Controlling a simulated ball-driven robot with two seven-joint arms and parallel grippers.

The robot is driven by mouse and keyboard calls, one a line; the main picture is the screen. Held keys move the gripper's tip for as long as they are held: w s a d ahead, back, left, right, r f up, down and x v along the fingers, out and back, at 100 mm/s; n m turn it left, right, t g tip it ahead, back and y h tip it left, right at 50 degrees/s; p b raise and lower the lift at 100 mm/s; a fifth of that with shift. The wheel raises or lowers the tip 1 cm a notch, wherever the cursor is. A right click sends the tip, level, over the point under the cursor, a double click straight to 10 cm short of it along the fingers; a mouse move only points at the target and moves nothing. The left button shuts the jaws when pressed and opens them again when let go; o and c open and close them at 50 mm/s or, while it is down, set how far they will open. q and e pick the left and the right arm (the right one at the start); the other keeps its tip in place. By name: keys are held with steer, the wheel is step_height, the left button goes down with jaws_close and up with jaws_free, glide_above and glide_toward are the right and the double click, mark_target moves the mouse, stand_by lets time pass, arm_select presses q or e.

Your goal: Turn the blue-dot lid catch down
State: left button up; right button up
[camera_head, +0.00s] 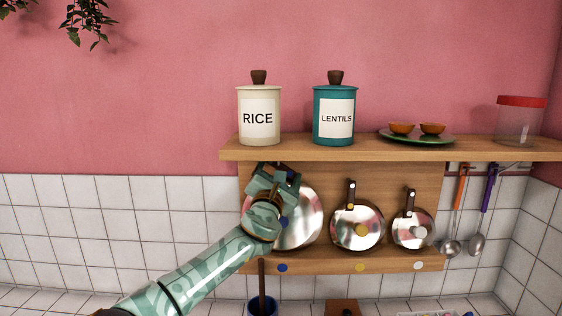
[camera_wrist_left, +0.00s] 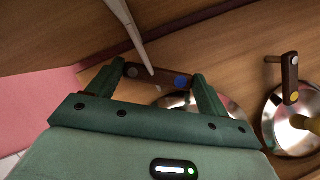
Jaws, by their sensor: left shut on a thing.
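The blue-dot lid catch (camera_wrist_left: 155,76) is a dark brown bar with a grey pivot at its left end and a blue dot at its right end in the left wrist view. It lies nearly crosswise there, unlike the neighbouring yellow-dot catch (camera_wrist_left: 290,78), which points down. My left gripper (camera_wrist_left: 158,72) is shut on the blue-dot catch, a finger at each end. In the head view my left gripper (camera_head: 279,175) covers most of the catch and part of the large steel lid (camera_head: 306,218). My right gripper is out of view.
A wooden shelf (camera_head: 400,148) overhangs the rack, with RICE (camera_head: 259,118) and LENTILS (camera_head: 335,115) canisters above. Two smaller lids (camera_head: 345,240) (camera_head: 401,233) hang to the right with their catches pointing down. An orange ladle (camera_head: 459,190) and a purple one (camera_head: 489,190) hang farther right.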

arm_select(q)
steer(key=shift+f+m, duration=0.1)
steer(key=shift+m, duration=0.2)
steer(key=o, duration=1.4)
steer(key=shift+c, duration=0.2)
steer(key=shift+s+p, duration=0.3)
steer(key=shift+p, duration=0.1)
steer(key=p+v, duration=0.3)
steer(key=v, duration=1.2)
steer(key=shift+s+a, duration=0.15)
steer(key=shift+s, duration=0.2)
steer(key=shift+f, duration=0.1)
